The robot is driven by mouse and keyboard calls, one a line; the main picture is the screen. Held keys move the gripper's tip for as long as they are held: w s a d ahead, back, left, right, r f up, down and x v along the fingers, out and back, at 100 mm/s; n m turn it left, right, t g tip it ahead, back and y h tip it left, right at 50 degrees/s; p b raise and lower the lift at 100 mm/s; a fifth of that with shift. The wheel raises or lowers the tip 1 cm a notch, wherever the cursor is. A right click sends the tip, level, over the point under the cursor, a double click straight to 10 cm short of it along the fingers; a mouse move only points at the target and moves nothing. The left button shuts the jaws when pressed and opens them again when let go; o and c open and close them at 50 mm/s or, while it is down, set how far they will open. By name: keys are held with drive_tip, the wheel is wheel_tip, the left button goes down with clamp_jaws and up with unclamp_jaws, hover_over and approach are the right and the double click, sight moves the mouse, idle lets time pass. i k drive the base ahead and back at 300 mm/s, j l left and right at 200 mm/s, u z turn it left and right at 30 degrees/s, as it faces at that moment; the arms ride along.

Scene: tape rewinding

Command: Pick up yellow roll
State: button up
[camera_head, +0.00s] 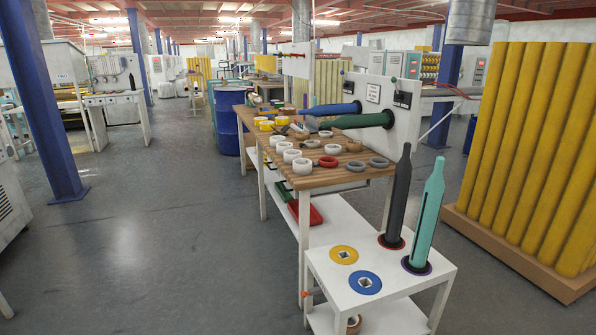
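Small yellow rolls (282,121) sit toward the far left end of the wooden-topped bench (233,113). Another yellow roll (266,126) is close beside them. They are small in the picture, so their exact number and shape are hard to tell. A flat yellow disc (333,252) with a square hole lies on the low white stand (318,271) in front. My gripper is not in view.
White rolls (303,166), a red roll (328,161) and grey rolls (379,162) lie on the bench. Blue (335,109) and green (362,120) spindles project over it. Dark (401,195) and teal (428,213) spindles stand upright. Tall yellow tubes (528,140) stand right.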

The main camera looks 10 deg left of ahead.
sight(256, 120)
drive_tip(key=i+j+u, duration=0.5)
drive_tip(key=i+u, duration=0.2)
drive_tip(key=u, duration=0.15)
drive_tip(key=i+u, duration=0.55)
drive_tip(key=i, duration=1.65)
drive_tip(key=i+z, duration=0.2)
drive_tip(key=i, duration=0.45)
drive_tip(key=i+j+z, duration=0.15)
drive_tip(key=i, duration=0.5)
drive_tip(key=i+j+z, duration=0.2)
drive_tip(key=i, duration=0.45)
